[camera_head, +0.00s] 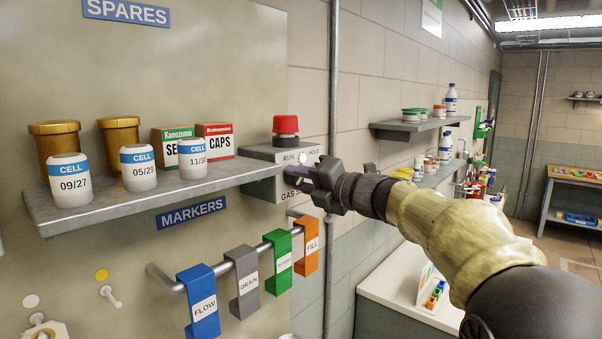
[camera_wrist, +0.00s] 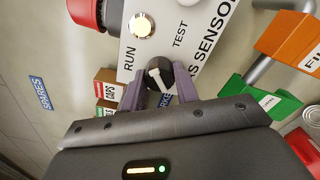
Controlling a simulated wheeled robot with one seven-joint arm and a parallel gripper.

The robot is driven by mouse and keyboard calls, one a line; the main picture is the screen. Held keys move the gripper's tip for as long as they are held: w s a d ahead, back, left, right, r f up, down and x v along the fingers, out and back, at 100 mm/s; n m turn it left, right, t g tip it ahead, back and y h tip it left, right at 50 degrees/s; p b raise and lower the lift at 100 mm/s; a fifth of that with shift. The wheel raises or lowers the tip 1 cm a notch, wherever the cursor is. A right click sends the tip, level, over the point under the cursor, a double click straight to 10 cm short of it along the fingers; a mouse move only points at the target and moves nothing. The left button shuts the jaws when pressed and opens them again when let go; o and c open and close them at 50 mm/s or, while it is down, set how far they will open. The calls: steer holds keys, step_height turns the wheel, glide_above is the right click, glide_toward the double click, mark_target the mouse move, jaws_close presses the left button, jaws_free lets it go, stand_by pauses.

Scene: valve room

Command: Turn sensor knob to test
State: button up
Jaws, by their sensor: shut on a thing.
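The gas sensor box (camera_head: 262,178) is a light grey box on the wall at the right end of the shelf. It also shows in the wrist view (camera_wrist: 208,25), with RUN and TEST labels and a lit round lamp (camera_wrist: 142,26). Its black sensor knob (camera_wrist: 158,73) has a white mark on its face. I cannot tell for sure which label the mark points to. My gripper (camera_wrist: 160,90) is shut on the knob, with one purple finger on each side. In the head view my gripper (camera_head: 314,177) reaches the box's front from the right and hides the knob.
A red button (camera_head: 286,125) tops the box. The grey shelf (camera_head: 150,203) holds jars, cell containers and small cartons. Below it, a rail carries blue, grey, green and orange tags (camera_head: 307,246). A vertical pipe (camera_head: 332,90) runs close beside my gripper.

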steer(key=shift+m+p, duration=2.4)
steer(key=shift+m, duration=1.7)
steer(key=o, duration=1)
steer(key=shift+c, duration=0.2)
steer(key=shift+s+d, duration=0.1)
steer(key=b+v, duration=0.6)
steer(key=v, duration=1.1)
